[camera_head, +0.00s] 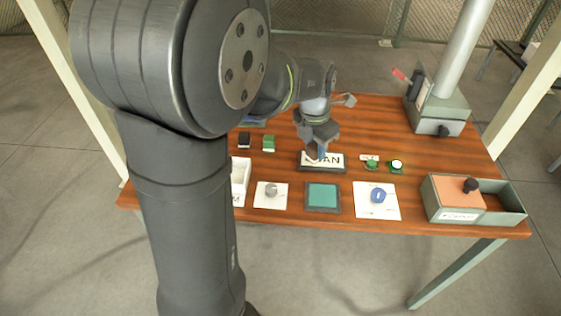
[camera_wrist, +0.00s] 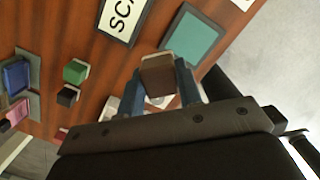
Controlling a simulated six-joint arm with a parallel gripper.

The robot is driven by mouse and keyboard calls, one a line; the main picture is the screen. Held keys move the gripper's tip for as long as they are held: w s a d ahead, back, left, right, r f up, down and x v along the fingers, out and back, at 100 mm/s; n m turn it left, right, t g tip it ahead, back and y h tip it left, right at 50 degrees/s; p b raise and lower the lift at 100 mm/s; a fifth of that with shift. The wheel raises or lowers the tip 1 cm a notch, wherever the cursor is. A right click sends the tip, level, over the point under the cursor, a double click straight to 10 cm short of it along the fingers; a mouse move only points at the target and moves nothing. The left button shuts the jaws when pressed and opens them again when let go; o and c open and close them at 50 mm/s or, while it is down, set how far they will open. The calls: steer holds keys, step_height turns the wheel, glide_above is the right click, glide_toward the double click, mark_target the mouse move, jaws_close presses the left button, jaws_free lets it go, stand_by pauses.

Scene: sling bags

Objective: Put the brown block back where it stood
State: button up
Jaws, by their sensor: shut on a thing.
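The brown block (camera_wrist: 158,75) is between the two fingers of my gripper (camera_wrist: 160,82) in the wrist view. My gripper is shut on it and holds it above the table. In the head view my gripper (camera_head: 316,152) points down in front of the dark-framed sign (camera_head: 335,161) and hides part of its lettering. The block is too small and covered there to make out clearly. The spot where the block stood cannot be told from these frames.
A teal pad (camera_head: 322,197) lies in front of the sign, between white cards with a grey knob (camera_head: 271,189) and a blue piece (camera_head: 378,196). Black (camera_head: 244,140) and green (camera_head: 268,143) blocks stand left. A grey box (camera_head: 509,207) stands right.

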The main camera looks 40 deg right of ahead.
steer(key=w+f, duration=0.2)
steer(key=w, duration=0.1)
steer(key=w+a+f, duration=0.1)
steer(key=w+f, duration=0.1)
steer(key=w, duration=0.2)
steer(key=w+f, duration=0.3)
steer(key=w, duration=0.1)
steer(key=shift+w+a, duration=0.2)
steer(key=shift+a, duration=0.15)
steer(key=shift+f, duration=1.9)
steer(key=shift+f, duration=0.1)
steer(key=o, duration=1)
steer(key=shift+o, duration=0.2)
step_height(320, 180, up, 12)
steer(key=a, duration=0.1)
steer(key=shift+a, duration=0.2)
